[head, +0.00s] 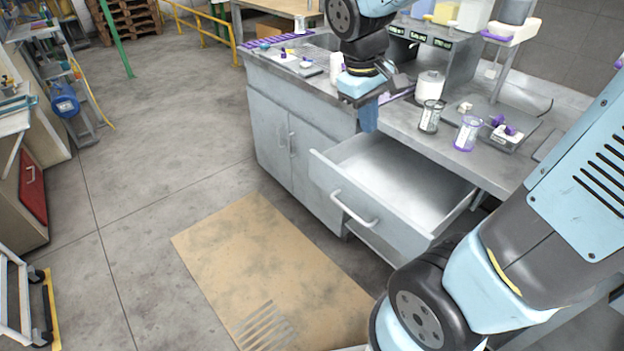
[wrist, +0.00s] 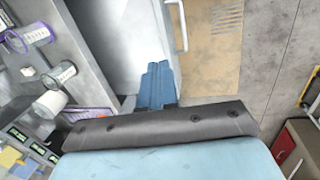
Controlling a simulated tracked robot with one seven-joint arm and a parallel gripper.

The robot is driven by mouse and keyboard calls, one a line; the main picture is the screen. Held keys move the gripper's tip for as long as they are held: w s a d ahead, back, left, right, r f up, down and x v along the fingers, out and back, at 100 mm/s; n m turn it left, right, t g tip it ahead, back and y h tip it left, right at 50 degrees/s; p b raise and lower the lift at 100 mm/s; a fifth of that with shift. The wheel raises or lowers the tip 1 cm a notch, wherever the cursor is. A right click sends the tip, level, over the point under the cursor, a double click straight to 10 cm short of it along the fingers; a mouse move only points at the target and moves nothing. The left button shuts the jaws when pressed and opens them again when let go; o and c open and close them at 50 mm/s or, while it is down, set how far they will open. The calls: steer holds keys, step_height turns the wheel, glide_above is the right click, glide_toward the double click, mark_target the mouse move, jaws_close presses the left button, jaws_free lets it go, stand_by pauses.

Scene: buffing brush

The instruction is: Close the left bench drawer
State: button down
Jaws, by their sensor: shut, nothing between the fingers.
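The left bench drawer (head: 385,185) is pulled well out of the grey bench in the head view, and its inside looks empty. Its front carries a pale bar handle (head: 352,210). The drawer also shows in the wrist view (wrist: 115,35), with the handle (wrist: 178,25) at the top. My gripper (head: 369,117) points down above the back left part of the drawer, near the bench's front edge. Its blue fingers (wrist: 157,85) are together with nothing between them. I cannot tell whether the fingertips touch the drawer.
The bench top (head: 400,118) holds a paper roll (head: 429,86), a dark-labelled jar (head: 430,116) and a purple-rimmed jar (head: 467,133) close to the arm. Closed cabinet doors (head: 285,140) stand left of the drawer. A tan mat (head: 265,265) lies on open floor in front.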

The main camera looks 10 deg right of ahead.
steer(key=w+a+f+n+g+h, duration=0.2)
steer(key=w+a+f+n+h, duration=0.25)
steer(key=f, duration=0.35)
steer(key=n+t+h, duration=0.9)
steer(key=n+t, duration=0.1)
steer(key=n, duration=0.4)
glide_toward(319, 174)
steer(key=x, duration=0.6)
steer(key=shift+d, duration=0.45)
steer(key=shift+w, duration=0.1)
